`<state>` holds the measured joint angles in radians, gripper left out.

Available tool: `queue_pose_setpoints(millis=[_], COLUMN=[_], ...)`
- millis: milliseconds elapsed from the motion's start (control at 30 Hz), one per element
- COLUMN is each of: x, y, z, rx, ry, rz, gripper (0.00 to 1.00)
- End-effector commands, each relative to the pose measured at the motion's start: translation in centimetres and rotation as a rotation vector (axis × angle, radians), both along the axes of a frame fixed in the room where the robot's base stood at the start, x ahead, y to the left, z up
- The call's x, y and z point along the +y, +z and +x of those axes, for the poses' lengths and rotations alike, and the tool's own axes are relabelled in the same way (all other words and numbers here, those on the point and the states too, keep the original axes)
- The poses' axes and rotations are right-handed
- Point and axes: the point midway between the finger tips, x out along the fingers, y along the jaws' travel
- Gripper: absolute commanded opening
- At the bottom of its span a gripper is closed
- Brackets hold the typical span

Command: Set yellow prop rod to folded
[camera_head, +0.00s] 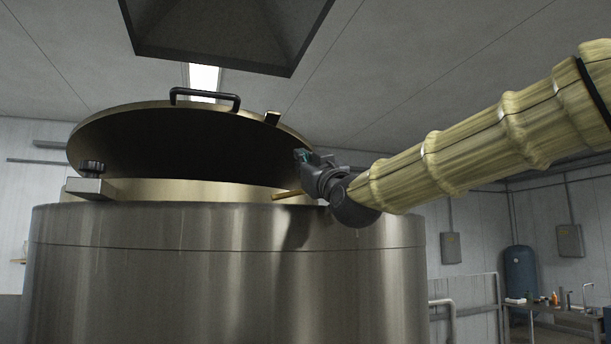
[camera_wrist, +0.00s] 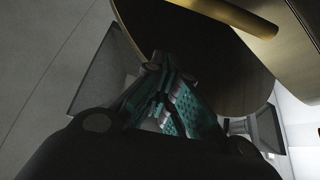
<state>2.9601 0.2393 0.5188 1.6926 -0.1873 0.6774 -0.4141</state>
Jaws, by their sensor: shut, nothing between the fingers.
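The yellow prop rod (camera_head: 287,194) shows as a short yellow length at the vessel's rim, just left of my gripper. In the wrist view the rod (camera_wrist: 232,13) crosses the top right, apart from the fingers. How its far end is held is not clear. My gripper (camera_head: 301,155) is near the right edge of the raised lid (camera_head: 185,108), above the rod. In the wrist view my gripper's teal-padded fingers (camera_wrist: 160,68) are shut and empty, in front of the dark underside of the lid (camera_wrist: 205,55).
The large steel vessel (camera_head: 230,265) fills the lower left. A clamp with a dark knob (camera_head: 91,186) sits on its left rim. A dark hood (camera_head: 230,30) hangs above the lid. A side table (camera_head: 560,305) and a blue tank (camera_head: 520,272) stand far right.

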Motion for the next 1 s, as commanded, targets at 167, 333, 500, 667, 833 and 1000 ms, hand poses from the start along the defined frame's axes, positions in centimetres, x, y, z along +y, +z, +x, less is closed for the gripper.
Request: queue_pose_setpoints(millis=[167, 333, 500, 667, 833, 1000], x=[-0.1, -0.4, -0.6, -0.6, -0.6, 0.6], y=[-1.3, -2.8, -3.6, -3.7, -3.7, -3.9], z=[0.7, 1.1, 1.3, 1.3, 1.3, 2.0], rx=[0.003, 0.003, 0.001, 0.000, 0.000, 0.013], ry=[-0.002, -0.001, 0.000, 0.000, 0.000, 0.014], rz=[-0.004, -0.001, 0.000, 0.001, 0.001, 0.034], gripper=[0.00, 0.00, 0.00, 0.00, 0.00, 0.00])
